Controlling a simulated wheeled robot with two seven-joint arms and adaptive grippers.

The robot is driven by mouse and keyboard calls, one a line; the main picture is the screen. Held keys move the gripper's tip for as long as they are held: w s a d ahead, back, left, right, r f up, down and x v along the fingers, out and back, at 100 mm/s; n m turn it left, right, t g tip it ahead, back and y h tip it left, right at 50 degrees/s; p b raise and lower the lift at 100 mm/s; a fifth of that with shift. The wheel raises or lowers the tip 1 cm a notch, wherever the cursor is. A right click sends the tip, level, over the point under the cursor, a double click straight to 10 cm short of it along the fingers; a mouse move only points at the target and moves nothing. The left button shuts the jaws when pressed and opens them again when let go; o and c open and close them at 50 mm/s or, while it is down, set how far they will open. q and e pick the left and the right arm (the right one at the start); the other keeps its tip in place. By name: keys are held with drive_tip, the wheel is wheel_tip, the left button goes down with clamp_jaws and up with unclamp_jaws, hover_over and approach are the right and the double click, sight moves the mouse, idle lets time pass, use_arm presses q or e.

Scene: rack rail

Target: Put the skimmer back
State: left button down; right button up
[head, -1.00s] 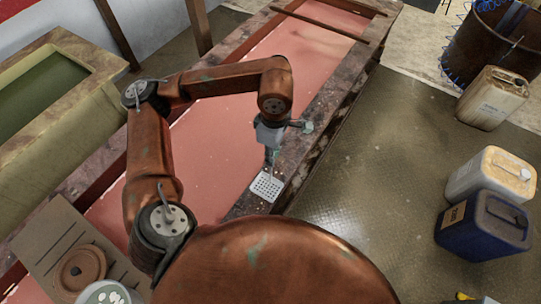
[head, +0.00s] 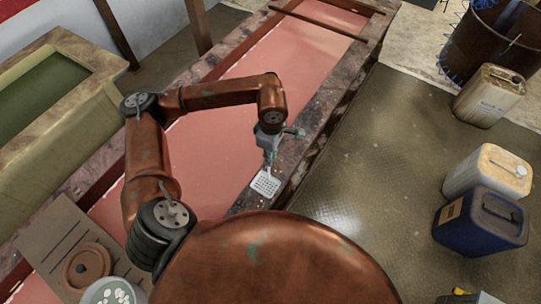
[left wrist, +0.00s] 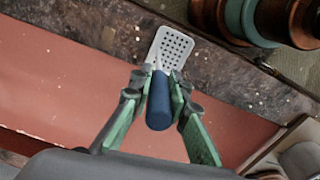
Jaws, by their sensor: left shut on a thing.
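The skimmer has a white, square perforated head (head: 265,184) and a blue handle (left wrist: 158,103). My left gripper (head: 270,154) is shut on it. In the left wrist view the handle lies between the two green fingers (left wrist: 158,82), with the head (left wrist: 171,47) beyond their tips. In the head view the skimmer's head hangs below the gripper over the stained near rim of the vat (head: 240,205). Whether it touches the rim I cannot tell. My right gripper is in neither view now.
Pink liquid (head: 215,130) fills the long vat. A metal walkway (head: 375,165) lies to its right, with a cream jug (head: 485,170), a blue jug (head: 480,222) and a brown jug (head: 490,95). A rusty drum (head: 495,45) stands behind. A greenish tank (head: 85,110) is at left.

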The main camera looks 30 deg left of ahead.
use_arm(q)
drive_tip(key=shift+f, duration=0.2)
drive_tip(key=c, duration=1.8)
unclamp_jaws()
drive_tip(key=shift+r, duration=0.1)
drive_tip(key=shift+c, duration=0.2)
drive_tip(key=shift+r, duration=0.25)
wheel_tip(320, 180, up, 10)
drive_tip(key=shift+r+b, duration=0.25)
drive_tip(key=shift+b, duration=0.9)
drive_tip(key=shift+r, duration=0.65)
